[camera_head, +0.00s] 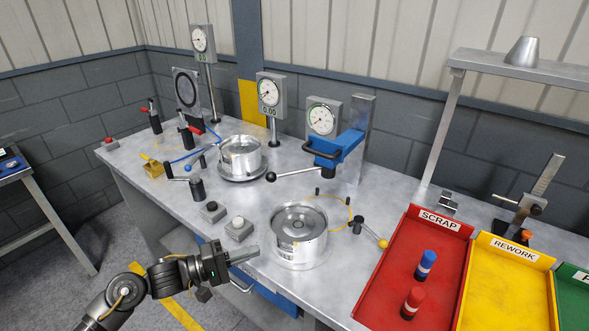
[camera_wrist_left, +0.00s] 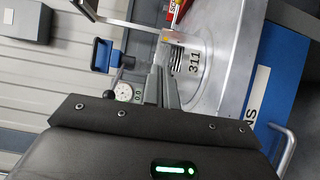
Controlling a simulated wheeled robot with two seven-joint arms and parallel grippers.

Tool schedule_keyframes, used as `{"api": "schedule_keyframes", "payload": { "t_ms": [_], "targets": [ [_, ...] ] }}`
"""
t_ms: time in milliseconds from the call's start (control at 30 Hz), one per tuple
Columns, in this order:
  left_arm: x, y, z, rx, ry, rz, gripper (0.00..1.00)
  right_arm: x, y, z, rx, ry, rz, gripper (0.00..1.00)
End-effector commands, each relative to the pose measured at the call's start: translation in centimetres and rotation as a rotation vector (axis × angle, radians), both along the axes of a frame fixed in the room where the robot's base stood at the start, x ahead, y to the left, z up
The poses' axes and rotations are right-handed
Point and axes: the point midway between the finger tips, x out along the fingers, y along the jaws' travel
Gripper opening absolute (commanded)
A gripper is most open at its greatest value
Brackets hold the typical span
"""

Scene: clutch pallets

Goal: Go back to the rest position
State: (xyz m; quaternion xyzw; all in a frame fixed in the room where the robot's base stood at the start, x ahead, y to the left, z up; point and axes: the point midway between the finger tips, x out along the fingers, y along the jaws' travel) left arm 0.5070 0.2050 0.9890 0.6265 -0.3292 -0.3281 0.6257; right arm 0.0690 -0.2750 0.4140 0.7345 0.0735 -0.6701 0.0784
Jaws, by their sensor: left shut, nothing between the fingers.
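My left gripper (camera_head: 243,256) comes in from the lower left in the head view. Its fingers are shut and empty, at the front edge of the workbench, left of a round metal fixture (camera_head: 298,237). The left wrist view shows the fingers (camera_wrist_left: 160,88) together, with the fixture marked 311 (camera_wrist_left: 194,62) beyond them. A gap between the fingertips and the fixture is hard to judge. My right gripper shows in neither view.
The metal workbench (camera_head: 345,275) carries dial gauges, levers and a second round fixture (camera_head: 241,155). A red SCRAP tray (camera_head: 385,290) with two capped cylinders and a yellow REWORK tray (camera_head: 508,290) lie at the right. Open floor (camera_head: 75,240) shows at the left.

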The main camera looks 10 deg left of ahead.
Motion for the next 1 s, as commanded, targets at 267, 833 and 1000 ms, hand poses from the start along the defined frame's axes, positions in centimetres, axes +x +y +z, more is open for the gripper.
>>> {"api": "schedule_keyframes", "payload": {
  "t_ms": [267,833,1000],
  "targets": [
    [-0.9,-1.0,-3.5,0.282,-0.148,0.189,0.00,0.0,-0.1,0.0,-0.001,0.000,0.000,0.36],
    [-16.8,3.8,-14.4,1.477,-0.012,0.046,0.00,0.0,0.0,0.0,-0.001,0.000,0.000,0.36],
    [-21.8,4.1,-15.3,1.573,0.060,-0.156,0.00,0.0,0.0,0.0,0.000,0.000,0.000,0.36]
  ]
}}
